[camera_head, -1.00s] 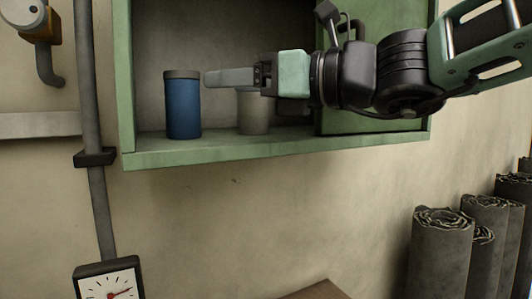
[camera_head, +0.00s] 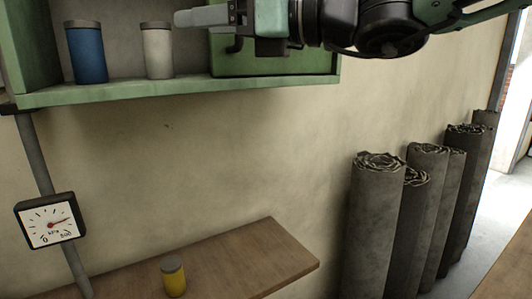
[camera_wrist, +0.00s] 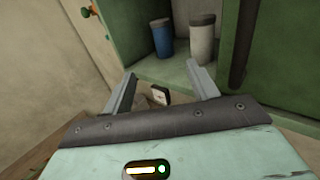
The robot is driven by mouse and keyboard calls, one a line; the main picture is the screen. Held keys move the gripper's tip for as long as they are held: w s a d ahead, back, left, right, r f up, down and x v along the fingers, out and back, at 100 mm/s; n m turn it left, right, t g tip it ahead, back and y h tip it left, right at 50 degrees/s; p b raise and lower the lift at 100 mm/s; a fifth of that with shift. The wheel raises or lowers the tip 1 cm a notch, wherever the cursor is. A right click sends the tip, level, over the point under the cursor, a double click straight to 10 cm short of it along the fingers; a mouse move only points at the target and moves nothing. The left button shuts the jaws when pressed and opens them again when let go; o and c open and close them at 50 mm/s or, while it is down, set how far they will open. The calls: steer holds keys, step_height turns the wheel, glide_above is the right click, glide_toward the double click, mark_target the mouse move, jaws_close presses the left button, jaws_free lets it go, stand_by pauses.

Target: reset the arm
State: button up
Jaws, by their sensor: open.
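My gripper (camera_head: 205,17) is at the top of the head view, in front of the green cabinet shelf and near the white canister. In the wrist view my gripper (camera_wrist: 160,88) shows two grey fingers spread apart with nothing between them. The blue canister (camera_head: 87,54) stands upright on the shelf, and it also shows in the wrist view (camera_wrist: 162,38). The white canister (camera_head: 158,52) stands to its right on the shelf and shows in the wrist view (camera_wrist: 202,40). Both canisters are apart from the fingers.
The green cabinet (camera_head: 150,92) hangs on the wall. Below it a wooden table (camera_head: 235,262) bears a yellow canister (camera_head: 174,279). A gauge (camera_head: 50,221) is on a pipe at the left. Several grey sheet rolls (camera_head: 375,225) stand at the right. The wall space between cabinet and table is clear.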

steer(key=s+d+f+n+g+h+b, duration=0.1)
steer(key=s+f+n+g+h, duration=0.15)
steer(key=f+n, duration=0.45)
steer(key=s+d+f+n+g+h+b, duration=0.15)
steer(key=s+f, duration=0.25)
steer(key=f, duration=0.6)
steer(key=s+d+f+n+g+h+b, duration=0.1)
steer(key=s+f+n+h, duration=0.3)
steer(key=f, duration=0.5)
steer(key=s+d+f+n+h+b, duration=0.1)
steer(key=s+d+f+n+h, duration=0.2)
steer(key=d+f+n, duration=0.5)
steer(key=s+d+f+n+h+b, duration=0.2)
steer(key=s+d+f+n+h, duration=0.2)
steer(key=d+f+n, duration=0.4)
steer(key=shift+s+d+f+n+g+h, duration=0.25)
steer(key=shift+d+f+n+g+h, duration=0.3)
steer(key=shift+f, duration=0.3)
steer(key=shift+a, duration=0.2)
